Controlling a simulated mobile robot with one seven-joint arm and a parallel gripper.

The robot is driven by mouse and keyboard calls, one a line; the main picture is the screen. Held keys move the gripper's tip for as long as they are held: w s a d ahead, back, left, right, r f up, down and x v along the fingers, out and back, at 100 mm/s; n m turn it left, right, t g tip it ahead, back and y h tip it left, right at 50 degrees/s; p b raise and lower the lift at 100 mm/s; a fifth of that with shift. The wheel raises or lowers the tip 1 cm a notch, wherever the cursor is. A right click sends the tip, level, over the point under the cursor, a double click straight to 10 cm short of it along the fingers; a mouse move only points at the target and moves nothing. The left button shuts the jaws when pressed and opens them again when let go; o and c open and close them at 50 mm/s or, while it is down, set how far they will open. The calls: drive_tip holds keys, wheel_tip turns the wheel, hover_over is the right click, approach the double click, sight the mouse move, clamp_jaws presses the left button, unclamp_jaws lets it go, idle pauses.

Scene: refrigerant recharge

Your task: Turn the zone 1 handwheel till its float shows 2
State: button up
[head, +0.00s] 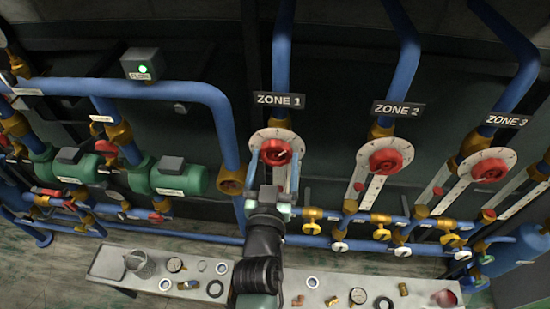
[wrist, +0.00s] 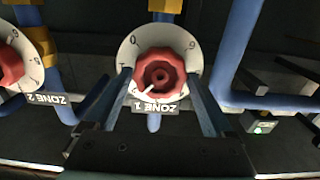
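The zone 1 handwheel (head: 275,152) is red and sits on a round white numbered dial (head: 260,137) under the ZONE 1 label (head: 279,100). The wrist view shows the handwheel (wrist: 160,74) close up and upside down, with a white pointer mark (wrist: 149,88) at its lower left. My gripper (head: 274,161) is in front of the wheel. Its two fingers stand on either side of the wheel in the wrist view (wrist: 159,82), apart, with a small gap seeming to show at each side. The zone 1 float is not visible; my gripper and arm cover the area below the dial.
The zone 2 handwheel (head: 385,157) and zone 3 handwheel (head: 488,168) are to the right, with white scale strips below. Blue pipes and yellow valves (head: 381,233) run below. A bench (head: 205,274) with loose gauges and fittings stands low in front. A green lamp (head: 143,69) glows at upper left.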

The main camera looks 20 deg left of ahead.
drive_tip(key=shift+f, duration=0.1)
drive_tip(key=c, duration=0.4)
drive_tip(key=shift+n, duration=0.6)
drive_tip(key=shift+c, duration=0.2)
drive_tip(key=shift+n+p, duration=0.3)
drive_tip(key=shift+n, duration=0.4)
drive_tip(key=shift+f+n, duration=0.1)
drive_tip(key=shift+n, duration=0.5)
drive_tip(key=o, duration=1.3)
drive_tip(key=shift+s, duration=0.1)
